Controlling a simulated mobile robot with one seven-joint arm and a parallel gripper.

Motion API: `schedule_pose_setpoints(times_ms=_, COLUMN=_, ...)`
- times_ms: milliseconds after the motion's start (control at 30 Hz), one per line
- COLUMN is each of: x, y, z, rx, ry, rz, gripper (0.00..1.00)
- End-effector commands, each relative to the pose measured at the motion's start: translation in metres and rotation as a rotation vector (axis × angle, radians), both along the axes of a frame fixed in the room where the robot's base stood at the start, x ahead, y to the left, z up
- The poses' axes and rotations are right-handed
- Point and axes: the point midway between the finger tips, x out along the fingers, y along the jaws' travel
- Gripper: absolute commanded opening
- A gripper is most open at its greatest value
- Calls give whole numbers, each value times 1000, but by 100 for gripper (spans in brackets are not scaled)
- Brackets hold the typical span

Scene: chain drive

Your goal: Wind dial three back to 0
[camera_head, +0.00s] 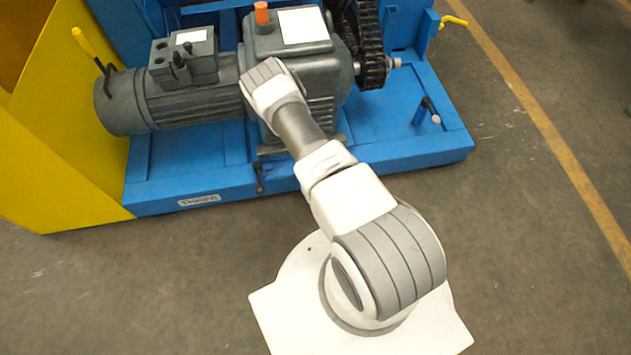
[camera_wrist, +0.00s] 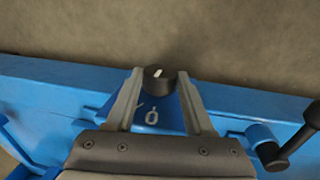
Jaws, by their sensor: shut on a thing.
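In the wrist view a small round black dial knob (camera_wrist: 159,79) stands on a blue plate, with a short white pointer mark on its top face. The mark slants toward the upper right of the picture. A white "0" (camera_wrist: 152,117) is printed on the plate below the knob, with a small white tick to its upper left. My gripper (camera_wrist: 160,74) is shut on the knob, one finger on each side. I see no number that tells which dial this is. In the head view my arm hides the gripper and the knob.
A black handle (camera_wrist: 297,137) sticks up at the right of the wrist view, close to my right finger. The head view shows a grey motor and gearbox (camera_head: 190,103) on a blue base (camera_head: 400,150), a black chain (camera_head: 370,45), and a yellow panel (camera_head: 70,140).

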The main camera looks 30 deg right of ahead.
Motion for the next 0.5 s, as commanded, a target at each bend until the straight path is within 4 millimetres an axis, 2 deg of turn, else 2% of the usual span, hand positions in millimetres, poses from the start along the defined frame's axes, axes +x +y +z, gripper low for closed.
schedule_pose_setpoints(times_ms=500, x=-2, y=2, z=-2, rx=-135, ry=41, rz=-1, gripper=0)
